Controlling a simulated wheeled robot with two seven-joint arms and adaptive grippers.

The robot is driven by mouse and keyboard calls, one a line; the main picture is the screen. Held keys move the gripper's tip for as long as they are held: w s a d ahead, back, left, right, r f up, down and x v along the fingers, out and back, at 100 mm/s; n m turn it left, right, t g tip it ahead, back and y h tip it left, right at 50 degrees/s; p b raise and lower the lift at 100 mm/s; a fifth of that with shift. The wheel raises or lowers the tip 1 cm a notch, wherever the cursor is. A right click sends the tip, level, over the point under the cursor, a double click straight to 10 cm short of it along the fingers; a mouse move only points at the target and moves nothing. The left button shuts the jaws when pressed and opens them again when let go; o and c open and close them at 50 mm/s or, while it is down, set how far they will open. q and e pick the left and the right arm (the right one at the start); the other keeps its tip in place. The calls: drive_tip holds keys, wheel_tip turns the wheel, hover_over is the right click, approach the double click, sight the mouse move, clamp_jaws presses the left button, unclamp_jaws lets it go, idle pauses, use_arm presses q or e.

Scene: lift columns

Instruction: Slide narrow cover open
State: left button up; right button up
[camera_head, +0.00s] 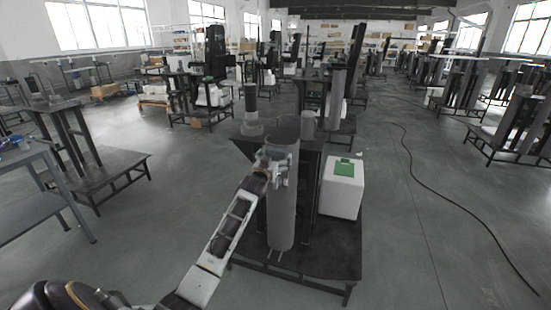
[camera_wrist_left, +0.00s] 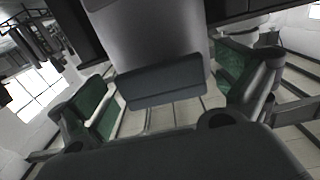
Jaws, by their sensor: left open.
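The narrow cover appears to be the tall grey upright panel (camera_head: 281,215) on the front of the lift column in the head view. My left gripper (camera_head: 273,165) is at the upper part of this panel, with its arm reaching up from the lower left. In the left wrist view, the smooth grey panel (camera_wrist_left: 150,38) runs down between the fingers of my left gripper (camera_wrist_left: 163,88) and ends in a darker grey edge. The green finger pads stand wide apart on either side, with visible gaps. My right gripper is not in view.
The column stands on a low dark platform (camera_head: 335,255). A white box (camera_head: 342,192) with a green top piece stands to the right of the column. A grey workbench (camera_head: 35,185) is at the left. A black cable (camera_head: 440,205) lies across the open floor at the right.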

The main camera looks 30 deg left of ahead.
use_arm(q)
drive_tip(key=shift+w, duration=0.3)
drive_tip(key=shift+w+a, duration=0.1)
drive_tip(key=c, duration=1.4)
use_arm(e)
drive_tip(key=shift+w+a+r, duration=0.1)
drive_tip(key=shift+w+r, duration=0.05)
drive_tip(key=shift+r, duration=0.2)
